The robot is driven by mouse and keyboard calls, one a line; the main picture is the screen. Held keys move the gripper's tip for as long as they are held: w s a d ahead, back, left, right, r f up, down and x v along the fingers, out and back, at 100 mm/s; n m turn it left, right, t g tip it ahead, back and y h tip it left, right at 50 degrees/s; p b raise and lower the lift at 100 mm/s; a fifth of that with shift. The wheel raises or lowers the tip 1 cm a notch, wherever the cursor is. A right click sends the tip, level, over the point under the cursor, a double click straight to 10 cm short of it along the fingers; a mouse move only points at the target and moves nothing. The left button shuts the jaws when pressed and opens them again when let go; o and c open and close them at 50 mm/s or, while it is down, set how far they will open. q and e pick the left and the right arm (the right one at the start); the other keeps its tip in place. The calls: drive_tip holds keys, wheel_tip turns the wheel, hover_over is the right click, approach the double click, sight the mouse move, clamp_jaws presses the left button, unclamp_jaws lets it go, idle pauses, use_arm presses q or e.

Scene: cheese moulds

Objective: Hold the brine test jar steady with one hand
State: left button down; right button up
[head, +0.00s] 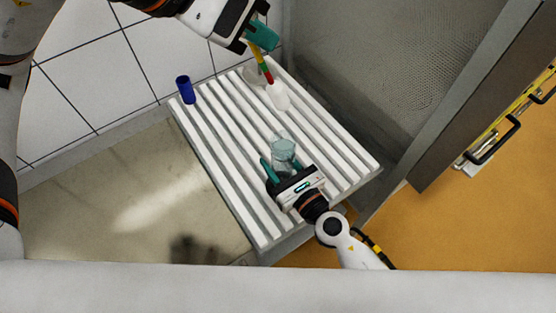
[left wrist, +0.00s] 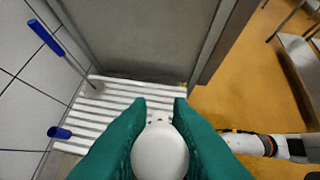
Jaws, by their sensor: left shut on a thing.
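The clear brine test jar (head: 284,148) stands upright on the white slatted rack (head: 225,160) in the head view. My right gripper (head: 282,168) is at the jar's near side, with its teal fingers around its lower part. Whether they touch the glass I cannot tell. My left gripper (head: 262,36) is shut on a slim float with yellow, green and red bands (head: 262,66) and a white bulb (head: 278,95). It hangs tilted above the rack's far part, apart from the jar. In the left wrist view, a white rounded part (left wrist: 160,152) shows between the teal fingers.
A blue cylinder (head: 184,88) stands at the rack's far left corner. A blue-handled tool (left wrist: 72,57) leans at the rack's far end in the left wrist view. A grey panel (head: 380,70) borders the rack. The rack's left slats are clear.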

use_arm(q)
drive_tip(key=shift+f, duration=1.6)
drive_tip(key=c, duration=1.2)
unclamp_jaws()
drive_tip(key=shift+c, duration=0.2)
drive_tip(key=v, duration=1.2)
use_arm(e)
drive_tip(key=o, duration=1.4)
